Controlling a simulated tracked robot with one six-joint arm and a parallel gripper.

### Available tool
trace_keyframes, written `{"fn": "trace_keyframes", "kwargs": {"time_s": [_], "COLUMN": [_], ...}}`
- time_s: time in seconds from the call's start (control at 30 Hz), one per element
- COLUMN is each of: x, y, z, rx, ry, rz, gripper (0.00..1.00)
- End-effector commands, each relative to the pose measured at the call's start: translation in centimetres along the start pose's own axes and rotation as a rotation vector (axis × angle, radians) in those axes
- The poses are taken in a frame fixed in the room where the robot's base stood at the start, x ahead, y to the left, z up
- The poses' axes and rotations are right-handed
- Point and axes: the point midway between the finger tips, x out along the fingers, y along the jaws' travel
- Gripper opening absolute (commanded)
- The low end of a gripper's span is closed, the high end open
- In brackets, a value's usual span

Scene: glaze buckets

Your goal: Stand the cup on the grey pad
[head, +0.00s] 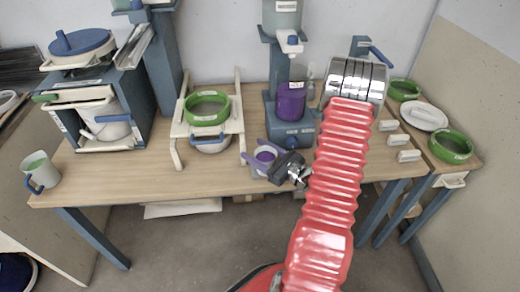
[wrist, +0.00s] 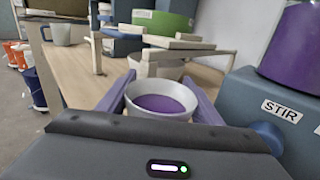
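The cup (head: 262,167) is small and white with purple glaze inside. It is upright near the front middle of the table. My gripper (head: 257,150) reaches it from the right, with one purple finger on each side. In the wrist view the cup (wrist: 150,112) sits between the two fingers of my gripper (wrist: 158,80), which appear to press against its sides. I cannot tell whether its base touches the table. I cannot make out a grey pad in either view.
The blue stirring stand (head: 291,133) with a purple bucket (head: 291,101) is close behind my gripper. A mug (head: 41,173) is at the far left. Bare table (head: 130,178) lies between.

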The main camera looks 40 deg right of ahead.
Motion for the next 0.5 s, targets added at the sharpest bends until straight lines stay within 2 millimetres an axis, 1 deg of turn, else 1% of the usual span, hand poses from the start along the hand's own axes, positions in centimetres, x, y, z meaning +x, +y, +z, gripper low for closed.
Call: {"fn": "trace_keyframes", "kwargs": {"time_s": [0.03,0.2,0.23,0.5], "x": [0.01,0.01,0.01,0.0], "y": [0.0,0.01,0.01,0.01], "z": [0.02,0.02,0.02,0.1], "rx": [0.0,0.0,0.0,-0.001], "ry": [0.0,0.0,0.0,0.0], "rz": [0.0,0.0,0.0,0.0], "gripper": [0.63,0.75,0.76,0.76]}}
